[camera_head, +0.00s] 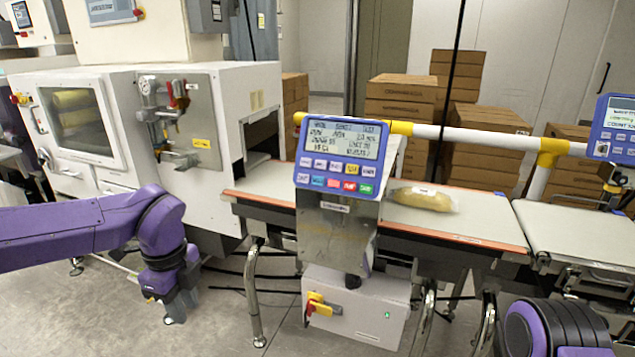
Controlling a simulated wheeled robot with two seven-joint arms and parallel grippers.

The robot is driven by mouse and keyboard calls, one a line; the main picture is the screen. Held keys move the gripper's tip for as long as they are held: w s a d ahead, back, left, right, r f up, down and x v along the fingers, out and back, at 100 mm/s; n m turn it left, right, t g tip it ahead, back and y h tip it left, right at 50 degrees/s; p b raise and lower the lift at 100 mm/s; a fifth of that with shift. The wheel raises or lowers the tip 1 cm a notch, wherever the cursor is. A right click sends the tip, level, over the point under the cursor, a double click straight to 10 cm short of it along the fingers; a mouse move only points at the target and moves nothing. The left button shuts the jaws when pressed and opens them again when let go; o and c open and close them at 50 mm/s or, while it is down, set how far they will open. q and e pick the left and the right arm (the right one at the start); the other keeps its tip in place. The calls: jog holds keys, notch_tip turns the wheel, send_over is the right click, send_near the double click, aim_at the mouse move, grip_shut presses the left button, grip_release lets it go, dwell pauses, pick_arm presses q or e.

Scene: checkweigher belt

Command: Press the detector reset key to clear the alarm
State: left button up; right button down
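A blue control panel (341,157) with a lit text display and two rows of small coloured keys (335,178) faces me above the belt. The key labels are too small to read, so I cannot tell which one is the reset key. My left gripper (176,316) hangs low at the left, pointing down, well left of and below the panel. It touches nothing that I can see, and its fingers are too unclear to tell open from shut. Part of my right arm shows at the bottom right; its gripper is out of view.
A bagged loaf-like product (424,199) lies on the belt (478,216) right of the panel. A white detector housing (225,120) stands left. A white and yellow rail (480,138) runs behind the belt. A second blue panel (614,130) is at the right edge. Cartons (400,108) stand behind.

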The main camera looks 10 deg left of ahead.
pick_arm(q)
grip_shut()
dwell(1.4)
